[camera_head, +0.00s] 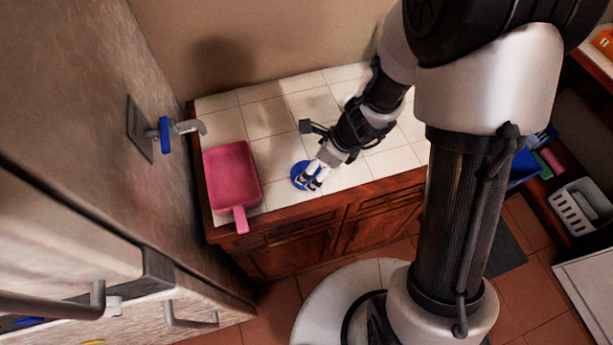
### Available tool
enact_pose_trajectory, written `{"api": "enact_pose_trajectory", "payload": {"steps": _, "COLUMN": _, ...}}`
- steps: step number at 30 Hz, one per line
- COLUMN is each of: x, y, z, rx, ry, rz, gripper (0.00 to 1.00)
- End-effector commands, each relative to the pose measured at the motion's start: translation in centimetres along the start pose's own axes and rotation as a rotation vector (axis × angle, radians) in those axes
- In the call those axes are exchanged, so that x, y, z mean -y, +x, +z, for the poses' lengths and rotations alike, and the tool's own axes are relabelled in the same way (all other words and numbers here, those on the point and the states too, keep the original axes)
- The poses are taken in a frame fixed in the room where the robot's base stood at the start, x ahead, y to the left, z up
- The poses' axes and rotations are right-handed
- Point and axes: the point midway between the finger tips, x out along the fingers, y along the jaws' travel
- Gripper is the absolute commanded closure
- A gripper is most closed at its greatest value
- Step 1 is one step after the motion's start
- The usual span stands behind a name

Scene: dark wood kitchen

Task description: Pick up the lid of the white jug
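My gripper (313,181) points down at the front part of the white-tiled counter. Its fingertips are over a round blue object (297,171), which may be the lid. The fingers cover part of the blue object, and I cannot tell whether they touch it or grip it. A small white shape (348,100) shows behind my wrist at the back of the counter. It may be part of the white jug, but my arm hides most of it.
A pink dustpan (231,174) lies on the left of the counter (283,110), its handle over the front edge. A grey basket (580,207) is on the right. Tiles behind the dustpan are clear.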

Motion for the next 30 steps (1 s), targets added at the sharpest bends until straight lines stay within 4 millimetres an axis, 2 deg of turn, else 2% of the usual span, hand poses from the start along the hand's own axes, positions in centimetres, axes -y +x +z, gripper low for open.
{"api": "enact_pose_trajectory", "payload": {"steps": 1, "x": 0.0, "y": 0.8, "z": -0.1, "rx": 0.000, "ry": 0.000, "rz": 0.000, "gripper": 0.05}}
{"api": "enact_pose_trajectory", "payload": {"steps": 8, "x": 0.0, "y": 1.8, "z": 0.1, "rx": 0.000, "ry": -0.001, "rz": 0.000, "gripper": 0.05}}
{"api": "enact_pose_trajectory", "payload": {"steps": 18, "x": 0.1, "y": 6.4, "z": 0.5, "rx": 0.000, "ry": 0.000, "rz": 0.000, "gripper": 0.05}}
{"api": "enact_pose_trajectory", "payload": {"steps": 25, "x": 0.1, "y": 6.3, "z": 0.6, "rx": 0.001, "ry": -0.001, "rz": -0.001, "gripper": 0.05}}
{"api": "enact_pose_trajectory", "payload": {"steps": 30, "x": 0.1, "y": 6.3, "z": 0.6, "rx": 0.000, "ry": -0.001, "rz": -0.001, "gripper": 0.15}}
